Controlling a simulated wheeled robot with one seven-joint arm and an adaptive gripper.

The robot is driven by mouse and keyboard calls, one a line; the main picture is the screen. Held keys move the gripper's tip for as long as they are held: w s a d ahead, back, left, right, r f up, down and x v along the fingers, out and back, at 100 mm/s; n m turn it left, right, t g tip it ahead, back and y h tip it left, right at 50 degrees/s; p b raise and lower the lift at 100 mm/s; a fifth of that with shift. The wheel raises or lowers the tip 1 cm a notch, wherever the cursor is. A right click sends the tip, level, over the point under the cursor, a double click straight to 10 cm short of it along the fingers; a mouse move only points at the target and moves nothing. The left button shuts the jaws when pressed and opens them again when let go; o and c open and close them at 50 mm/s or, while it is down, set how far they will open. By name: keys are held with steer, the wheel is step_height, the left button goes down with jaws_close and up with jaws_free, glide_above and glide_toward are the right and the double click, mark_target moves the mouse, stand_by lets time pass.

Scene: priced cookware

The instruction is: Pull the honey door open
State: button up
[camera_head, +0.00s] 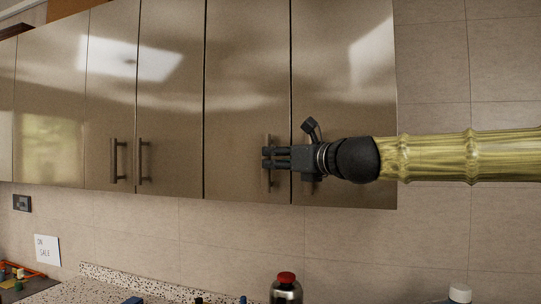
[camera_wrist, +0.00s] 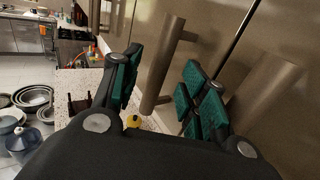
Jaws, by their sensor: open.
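The honey-brown glossy cabinet doors hang in a row on the wall. The door (camera_head: 247,70) second from the right is shut, with a vertical bar handle (camera_head: 269,182) near its lower right edge. My gripper (camera_head: 268,158) reaches in from the right, its fingers level with this handle. In the wrist view, the handle (camera_wrist: 165,60) stands between the open green-padded fingers (camera_wrist: 160,88). I cannot tell whether either finger touches it. The rightmost door (camera_head: 345,70) is also shut; its handle (camera_wrist: 268,85) shows beyond the right finger and is partly hidden by my gripper in the head view.
Another pair of handles (camera_head: 126,162) is on the doors to the left. In the wrist view, metal bowls (camera_wrist: 32,97) sit at the left.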

mark_target(269, 158)
steer(key=shift+p+x, duration=0.65)
steer(key=shift+x, duration=1.95)
jaws_close()
steer(key=shift+d, duration=0.2)
steer(key=shift+a+f, duration=0.1)
